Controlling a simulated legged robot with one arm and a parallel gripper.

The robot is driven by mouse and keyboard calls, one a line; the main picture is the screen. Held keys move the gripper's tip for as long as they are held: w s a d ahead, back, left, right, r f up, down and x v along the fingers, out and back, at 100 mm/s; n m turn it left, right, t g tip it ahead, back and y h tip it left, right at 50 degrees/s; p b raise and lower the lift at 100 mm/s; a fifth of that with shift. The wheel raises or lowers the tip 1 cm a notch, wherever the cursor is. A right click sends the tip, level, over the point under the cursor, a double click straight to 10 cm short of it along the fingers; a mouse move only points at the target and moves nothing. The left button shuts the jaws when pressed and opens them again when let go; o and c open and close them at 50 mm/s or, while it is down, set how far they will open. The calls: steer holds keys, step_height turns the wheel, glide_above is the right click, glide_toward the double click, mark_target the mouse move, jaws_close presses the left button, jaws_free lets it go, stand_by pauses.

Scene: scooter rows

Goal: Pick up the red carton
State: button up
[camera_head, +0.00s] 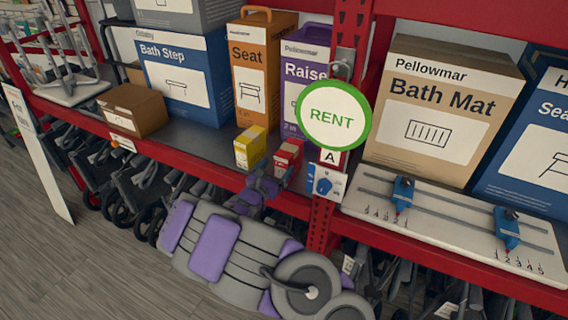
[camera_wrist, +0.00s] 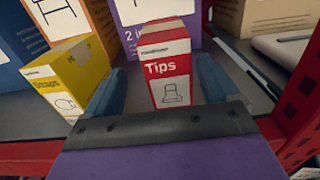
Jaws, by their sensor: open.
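The red carton (camera_wrist: 167,68), labelled "Tips", stands upright on the grey shelf in the wrist view. It sits between the two blue fingers of my gripper (camera_wrist: 165,90), with a visible gap on at least the right side. My gripper is open. In the head view the red carton (camera_head: 288,157) shows near the shelf's front edge, partly hidden by my purple and grey gripper (camera_head: 272,182). The carton's lower front is close to the gripper's dark palm edge.
A yellow carton (camera_wrist: 68,78) stands just left of the left finger. Larger orange (camera_head: 262,70) and purple (camera_head: 306,75) boxes stand behind. A red upright post (camera_head: 322,225) and a round RENT sign (camera_head: 333,115) are close on the right. The red shelf lip (camera_head: 215,170) runs along the front.

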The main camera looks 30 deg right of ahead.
mark_target(289, 157)
steer(key=x, duration=0.4)
steer(key=s+d+x, duration=0.1)
steer(key=x, duration=0.1)
steer(key=shift+w+d+f+b, duration=0.15)
steer(key=shift+d+f+b, duration=0.1)
steer(key=shift+b, duration=0.05)
steer(key=shift+w, duration=0.25)
steer(key=shift+a+r, duration=0.25)
steer(key=shift+a, duration=0.45)
steer(key=shift+c, duration=0.6)
steer(key=shift+d+f, duration=0.1)
steer(key=shift+d, duration=0.7)
steer(key=c, duration=0.6)
steer(key=shift+c, duration=0.8)
steer(key=shift+a, duration=0.4)
steer(key=c, duration=0.3)
steer(key=shift+a, duration=0.3)
